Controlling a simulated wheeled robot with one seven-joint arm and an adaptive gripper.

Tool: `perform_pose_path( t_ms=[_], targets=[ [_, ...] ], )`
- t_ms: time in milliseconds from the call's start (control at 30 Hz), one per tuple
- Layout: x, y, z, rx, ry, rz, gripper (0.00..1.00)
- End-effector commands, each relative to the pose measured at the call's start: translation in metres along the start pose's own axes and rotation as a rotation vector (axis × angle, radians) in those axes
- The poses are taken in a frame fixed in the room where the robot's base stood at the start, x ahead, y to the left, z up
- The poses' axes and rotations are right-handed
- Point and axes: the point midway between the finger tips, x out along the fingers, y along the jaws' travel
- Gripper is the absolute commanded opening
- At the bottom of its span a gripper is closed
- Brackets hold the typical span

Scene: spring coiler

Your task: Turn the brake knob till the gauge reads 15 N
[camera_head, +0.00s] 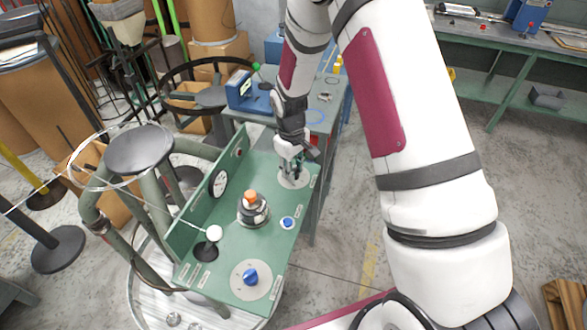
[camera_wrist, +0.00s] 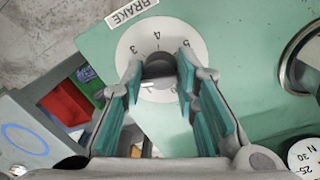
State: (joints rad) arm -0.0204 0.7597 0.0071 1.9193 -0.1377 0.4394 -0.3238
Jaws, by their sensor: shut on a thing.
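The brake knob (camera_wrist: 158,70) is dark and sits on a round white scale plate (camera_wrist: 130,45) with printed numbers, beside a BRAKE label (camera_wrist: 130,12). My gripper (camera_wrist: 160,75) is shut on the knob, one teal-padded finger on each side. In the head view my gripper (camera_head: 291,160) reaches down to the plate (camera_head: 293,182) at the far right of the green panel and hides most of the knob. The gauge (camera_head: 220,183) is a white dial on the panel's upright back; its reading is too small to tell. Its edge (camera_wrist: 305,155) shows 25, N and 30 in the wrist view.
The green panel (camera_head: 225,265) also bears an orange-topped round part (camera_head: 252,208), a blue button (camera_head: 287,223), a white-balled lever (camera_head: 214,233) and a blue knob (camera_head: 250,276). A table (camera_head: 322,127) with small items stands behind.

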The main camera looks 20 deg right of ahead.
Motion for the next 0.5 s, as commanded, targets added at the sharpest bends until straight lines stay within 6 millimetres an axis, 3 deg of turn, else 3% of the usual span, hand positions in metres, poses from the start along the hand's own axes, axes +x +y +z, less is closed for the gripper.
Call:
perform_pose_path(
  t_ms=[500],
  targets=[
    [0.0013, -0.0020, -0.0005, 0.430, -0.030, -0.002, 0.00]
  ],
)
